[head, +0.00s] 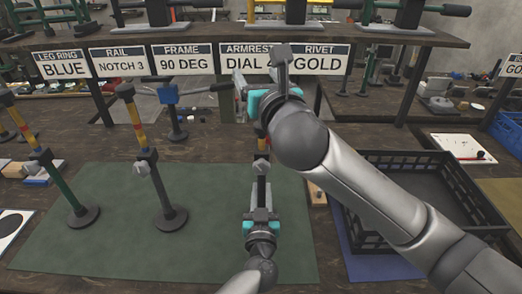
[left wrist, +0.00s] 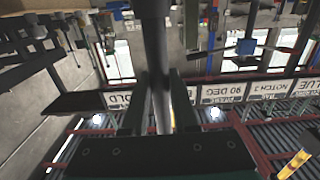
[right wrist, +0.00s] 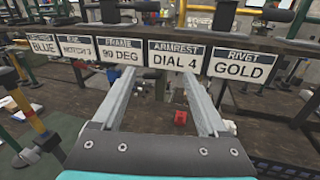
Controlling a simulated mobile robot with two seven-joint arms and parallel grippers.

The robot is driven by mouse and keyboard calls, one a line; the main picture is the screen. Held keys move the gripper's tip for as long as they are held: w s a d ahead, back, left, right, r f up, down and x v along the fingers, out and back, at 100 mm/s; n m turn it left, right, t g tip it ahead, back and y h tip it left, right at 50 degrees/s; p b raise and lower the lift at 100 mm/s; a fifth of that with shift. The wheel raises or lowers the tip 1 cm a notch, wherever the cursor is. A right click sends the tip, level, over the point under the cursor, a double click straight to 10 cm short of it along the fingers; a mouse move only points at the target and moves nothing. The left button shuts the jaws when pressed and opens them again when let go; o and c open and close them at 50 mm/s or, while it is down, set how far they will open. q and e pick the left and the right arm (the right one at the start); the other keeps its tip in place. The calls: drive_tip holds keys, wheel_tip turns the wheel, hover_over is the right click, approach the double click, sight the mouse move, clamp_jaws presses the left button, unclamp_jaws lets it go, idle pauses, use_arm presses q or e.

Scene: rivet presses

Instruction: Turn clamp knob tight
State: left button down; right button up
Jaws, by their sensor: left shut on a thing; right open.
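Three rivet-press posts stand on the green mat (head: 110,235).
Signs hang from the shelf, such as the armrest "DIAL 4" sign (right wrist: 175,56) and the rivet "GOLD" sign (head: 316,62). A black crate (head: 375,157) stands right of the mat, partly behind my right arm. A small red object (right wrist: 180,118) lies beyond the right fingers.

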drive_tip(key=s+f+m, duration=0.1)
drive_tip(key=s+f, duration=0.2)
drive_tip(key=s, duration=0.1)
drive_tip(key=s+f+m, duration=0.2)
drive_tip(key=s+f, duration=0.2)
drive_tip(key=shift+f+g, duration=0.25)
drive_tip(key=shift+g, duration=0.15)
drive_tip(key=m+t+h, duration=0.1)
drive_tip(key=h, duration=0.4)
approach(262, 169)
drive_tip(key=w, duration=0.9)
drive_tip(key=shift+w+f, duration=0.1)
drive_tip(key=shift+f, duration=0.1)
drive_tip(key=shift+d, duration=0.1)
clamp_jaws()
